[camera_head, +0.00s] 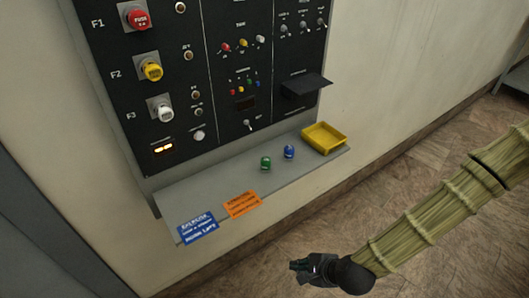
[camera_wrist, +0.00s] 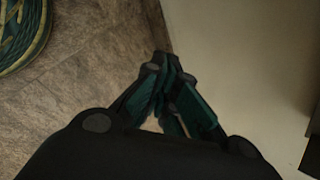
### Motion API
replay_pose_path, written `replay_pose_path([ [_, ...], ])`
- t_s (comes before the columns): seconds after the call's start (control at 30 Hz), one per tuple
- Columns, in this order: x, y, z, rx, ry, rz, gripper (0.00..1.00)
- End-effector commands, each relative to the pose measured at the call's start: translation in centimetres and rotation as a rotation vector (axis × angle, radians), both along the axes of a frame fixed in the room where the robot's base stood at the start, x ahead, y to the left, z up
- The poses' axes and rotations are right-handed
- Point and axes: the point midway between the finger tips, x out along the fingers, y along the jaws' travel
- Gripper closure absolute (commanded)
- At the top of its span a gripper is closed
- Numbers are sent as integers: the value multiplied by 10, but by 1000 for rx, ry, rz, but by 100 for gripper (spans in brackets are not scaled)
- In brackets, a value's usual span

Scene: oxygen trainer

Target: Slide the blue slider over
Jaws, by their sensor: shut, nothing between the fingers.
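The blue slider (camera_head: 257,83) is a tiny knob on the black control panel (camera_head: 225,160), at the right end of a short row of red, yellow and green knobs. Its exact setting is too small to tell. My gripper (camera_head: 297,267) is low in front of the panel, below and to the right of the shelf, well apart from the slider. In the wrist view my gripper (camera_wrist: 165,65) has its fingers together and empty, pointing at floor and wall. The slider does not show in the wrist view.
A grey shelf (camera_head: 220,178) juts out under the panel. It carries a green fuse (camera_head: 266,163), a blue fuse (camera_head: 289,152), a yellow tray (camera_head: 324,138), an orange label (camera_head: 241,204) and a blue label (camera_head: 198,228). A black ledge (camera_head: 306,86) sticks out at the panel's right.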

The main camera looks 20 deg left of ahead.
Motion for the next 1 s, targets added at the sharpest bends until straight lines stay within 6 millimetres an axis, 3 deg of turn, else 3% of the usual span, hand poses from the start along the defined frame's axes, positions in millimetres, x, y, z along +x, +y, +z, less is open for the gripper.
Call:
replay_pose_path([
  [0.03,8,7,34,35,5,-36,100],
  [0.53,77,65,248,393,102,-360,100],
  [0.7,117,88,347,642,187,-526,100],
  [0.8,131,95,392,748,232,-585,100],
  [0.9,139,97,419,817,265,-621,100],
  [1.0,143,99,432,851,283,-638,100],
])
